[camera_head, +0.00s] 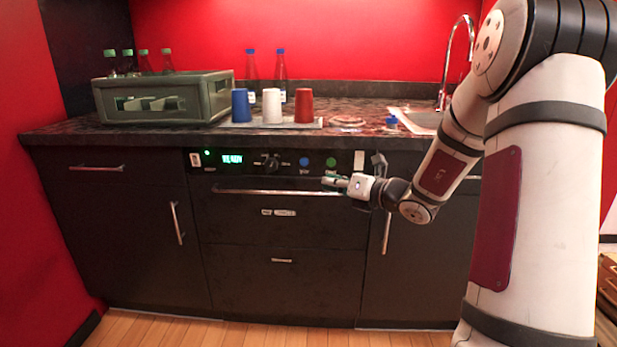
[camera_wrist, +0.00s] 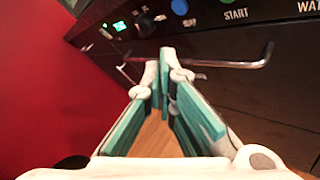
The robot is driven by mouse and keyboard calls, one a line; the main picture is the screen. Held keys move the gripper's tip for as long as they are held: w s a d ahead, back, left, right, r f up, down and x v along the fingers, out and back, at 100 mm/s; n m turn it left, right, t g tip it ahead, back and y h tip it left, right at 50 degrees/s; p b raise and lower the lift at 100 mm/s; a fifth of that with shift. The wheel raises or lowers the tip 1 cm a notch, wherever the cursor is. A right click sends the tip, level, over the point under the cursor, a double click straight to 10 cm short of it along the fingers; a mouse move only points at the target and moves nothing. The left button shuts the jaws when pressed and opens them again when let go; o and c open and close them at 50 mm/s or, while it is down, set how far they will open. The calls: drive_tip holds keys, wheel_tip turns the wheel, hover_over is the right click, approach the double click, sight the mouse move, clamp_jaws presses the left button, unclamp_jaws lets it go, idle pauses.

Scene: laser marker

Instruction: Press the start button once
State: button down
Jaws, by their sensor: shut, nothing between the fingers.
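The start button is the green round button (camera_head: 331,163) on the dark control panel (camera_head: 229,170) below the counter. In the wrist view its lower edge (camera_wrist: 229,2) shows at the top, above the word START. A blue button (camera_head: 304,162) sits just left of it and also shows in the wrist view (camera_wrist: 180,7). My gripper (camera_head: 324,182) is shut and empty, in front of the drawer handle's right part in the head view and a little below the green button. I see no contact with the button.
A long metal handle (camera_head: 270,192) runs below the panel, close to my fingers. A knob (camera_head: 271,163) and a lit green display (camera_head: 232,159) are farther left. Blue, white and red cups and a crate (camera_head: 165,103) stand on the counter (camera_head: 90,133) above.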

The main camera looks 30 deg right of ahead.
sight(331, 163)
drive_tip(key=shift+w+d+f+m+h, duration=0.2)
drive_tip(key=shift+d+f+m+h, duration=0.25)
drive_tip(key=shift+m, duration=0.15)
drive_tip(key=shift+a, duration=0.1)
drive_tip(key=shift+w+d+p, duration=0.2)
drive_tip(key=shift+w+d, duration=0.6)
drive_tip(key=shift+w, duration=0.45)
drive_tip(key=shift+w+d+p, duration=0.25)
drive_tip(key=shift+w+d, duration=0.6)
drive_tip(key=shift+w, duration=0.35)
drive_tip(key=shift+w+d+p, duration=0.2)
drive_tip(key=shift+w+d, duration=0.6)
drive_tip(key=shift+w, duration=0.45)
drive_tip(key=shift+w+d+p, duration=0.25)
drive_tip(key=shift+w+p, duration=0.05)
